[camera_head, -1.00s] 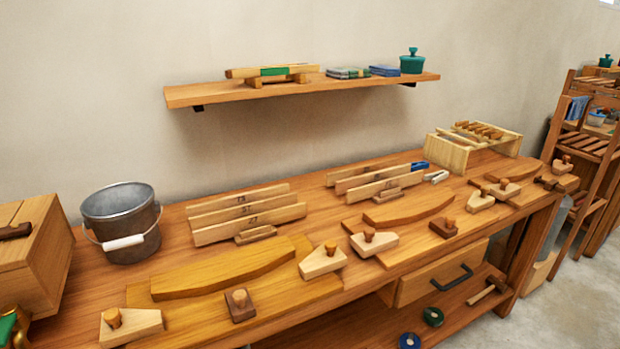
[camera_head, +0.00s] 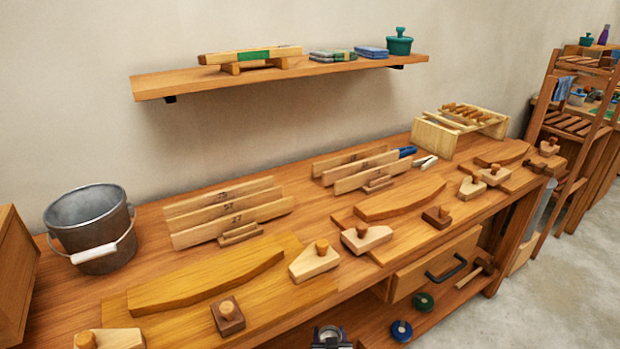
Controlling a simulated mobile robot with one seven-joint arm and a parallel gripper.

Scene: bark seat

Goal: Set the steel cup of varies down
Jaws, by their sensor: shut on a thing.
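At the bottom edge of the head view, a small round steel rim shows, which looks like the steel cup (camera_head: 330,334). Dark parts close around it look like my gripper (camera_head: 330,343), shut on the cup. Both are cut off by the frame, so the cup's contents and base cannot be made out. They appear in front of the wooden workbench (camera_head: 375,284), below its top in the picture.
A steel bucket (camera_head: 90,232) stands at the bench's left. Numbered boards (camera_head: 232,213), curved wooden pieces (camera_head: 205,282) and knobbed blocks (camera_head: 314,262) crowd the top. Bare wood shows near the wall. Tape rolls (camera_head: 401,331) lie on the lower shelf.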

